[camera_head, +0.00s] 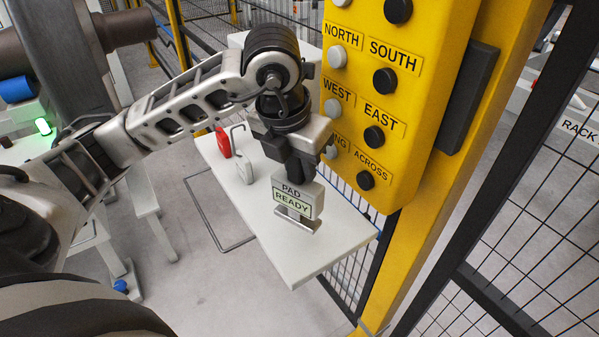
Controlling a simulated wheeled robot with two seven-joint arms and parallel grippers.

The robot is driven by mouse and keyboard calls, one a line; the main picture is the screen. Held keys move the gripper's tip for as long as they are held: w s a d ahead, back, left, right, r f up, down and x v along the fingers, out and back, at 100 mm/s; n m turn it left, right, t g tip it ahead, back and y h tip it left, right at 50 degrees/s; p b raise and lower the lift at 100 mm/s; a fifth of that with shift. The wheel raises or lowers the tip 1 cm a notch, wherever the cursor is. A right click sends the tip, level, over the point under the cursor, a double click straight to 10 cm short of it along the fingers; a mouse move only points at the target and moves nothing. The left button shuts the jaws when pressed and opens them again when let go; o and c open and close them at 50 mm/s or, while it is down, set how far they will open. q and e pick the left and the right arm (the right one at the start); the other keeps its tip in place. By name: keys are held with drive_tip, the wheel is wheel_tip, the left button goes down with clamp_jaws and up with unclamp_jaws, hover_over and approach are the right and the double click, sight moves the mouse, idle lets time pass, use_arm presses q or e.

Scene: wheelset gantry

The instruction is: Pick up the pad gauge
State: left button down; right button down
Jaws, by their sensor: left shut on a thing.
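The pad gauge (297,201) is a small grey block with a label reading "PAD READY" and a metal foot at its lower end. My left gripper (293,172) is shut on its top, with dark fingers. The gauge is over the white shelf (318,254), near its right part. I cannot tell whether its foot touches the shelf. My right gripper is not in view.
A red padlock-like thing (223,143) and a grey one (243,168) stand on the shelf's far left part. A yellow button panel (408,75) hangs close to the right of my gripper. Black mesh fencing (480,230) stands at the right.

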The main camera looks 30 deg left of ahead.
use_arm(q)
drive_tip(key=s+d+r, duration=0.5)
drive_tip(key=s+r, duration=0.1)
drive_tip(key=s, duration=0.3)
drive_tip(key=shift+s+d+r, duration=0.35)
drive_tip(key=shift+d, duration=0.05)
idle(0.7)
